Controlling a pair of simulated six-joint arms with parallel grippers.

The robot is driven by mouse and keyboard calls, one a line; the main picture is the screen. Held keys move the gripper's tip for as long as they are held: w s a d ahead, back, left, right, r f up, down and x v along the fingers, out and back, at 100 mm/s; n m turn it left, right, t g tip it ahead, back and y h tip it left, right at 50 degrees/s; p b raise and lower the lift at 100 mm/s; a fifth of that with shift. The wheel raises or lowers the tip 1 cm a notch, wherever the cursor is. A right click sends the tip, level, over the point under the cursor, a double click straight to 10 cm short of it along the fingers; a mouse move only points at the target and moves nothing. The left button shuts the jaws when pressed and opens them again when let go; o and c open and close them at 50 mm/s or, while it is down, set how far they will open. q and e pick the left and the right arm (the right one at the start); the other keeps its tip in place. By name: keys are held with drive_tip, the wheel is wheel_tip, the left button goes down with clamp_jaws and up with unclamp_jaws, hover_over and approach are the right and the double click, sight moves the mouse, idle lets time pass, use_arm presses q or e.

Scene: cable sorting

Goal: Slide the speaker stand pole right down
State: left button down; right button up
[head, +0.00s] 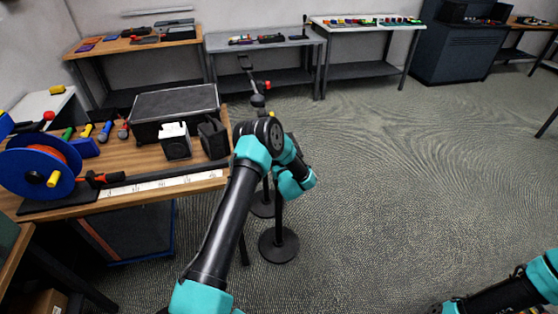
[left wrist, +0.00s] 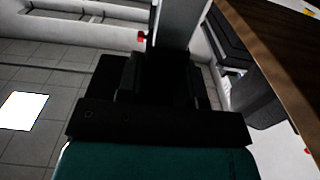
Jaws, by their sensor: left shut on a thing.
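The speaker stand pole (head: 278,212) is dark and upright on a round black base (head: 279,245) on the floor, right of the wooden table. My left arm reaches over it, and its teal wrist hides the upper pole and the fingers in the head view. In the left wrist view my left gripper (left wrist: 168,75) is dark and shut on a grey upright post (left wrist: 181,22), which appears to be the pole. The exact contact is too dark to see. Only part of my right arm shows at the lower right; its gripper is out of view.
A second round base (head: 262,205) stands just behind. Open carpet (head: 400,180) lies to the right.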

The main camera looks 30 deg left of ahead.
use_arm(q)
drive_tip(key=shift+f, duration=2.2)
drive_tip(key=c, duration=0.8)
unclamp_jaws()
drive_tip(key=shift+o, duration=0.2)
drive_tip(key=v, duration=1.7)
drive_tip(key=shift+d, duration=0.2)
drive_tip(key=shift+s, duration=0.1)
